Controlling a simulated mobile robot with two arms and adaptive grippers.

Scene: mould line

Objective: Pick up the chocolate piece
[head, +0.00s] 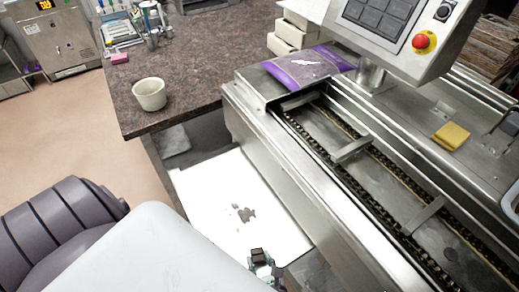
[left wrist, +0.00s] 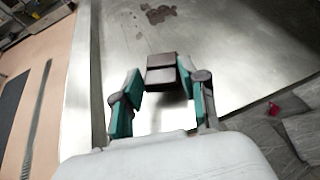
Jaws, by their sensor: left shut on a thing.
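The chocolate piece (left wrist: 161,70) is a small dark brown block with two segments. In the left wrist view it sits between the teal pads of my left gripper (left wrist: 160,88), which is shut on it. In the head view the chocolate piece (head: 257,255) shows at the bottom, at the tips of my left gripper (head: 262,270). Below it is a bright metal sheet (head: 205,190) on the floor beside the machine. I cannot tell how far the piece is above the sheet. My right gripper is not in view.
Dark brown smears (head: 244,214) mark the sheet. The steel conveyor machine (head: 290,165) stands to the right with a control panel (head: 385,30). A stone-topped table (head: 190,65) with a white cup (head: 149,94) is behind. A small red thing (left wrist: 273,108) lies right of the sheet.

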